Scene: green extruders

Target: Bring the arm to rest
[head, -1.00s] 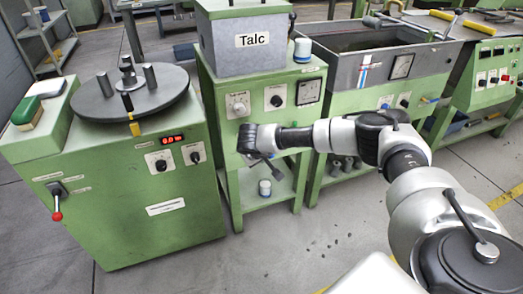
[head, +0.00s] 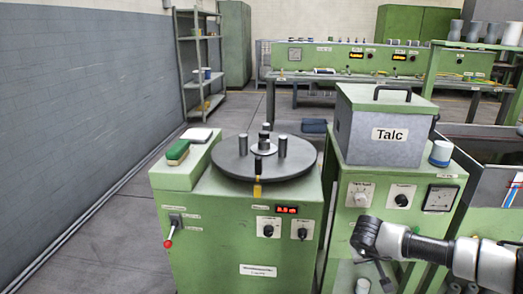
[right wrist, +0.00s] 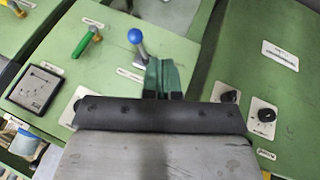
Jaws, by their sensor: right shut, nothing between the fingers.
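My right arm comes in from the lower right in the head view, in front of the green cabinet under the Talc box (head: 385,135). Its dark wrist is bent downward, and the gripper (head: 383,277) shows only in part near the bottom edge. In the right wrist view the dark green fingers of the right gripper (right wrist: 163,78) are together with nothing between them. They are above a green machine surface; I cannot tell whether they touch it. My left gripper is not in view.
A green machine with a dark round plate (head: 262,160) and a red-knobbed lever (head: 170,238) stands left of the arm. The right wrist view shows a blue-balled lever (right wrist: 136,38) close to the fingers, plus a gauge (right wrist: 36,88). Grey floor (head: 100,235) is clear at left.

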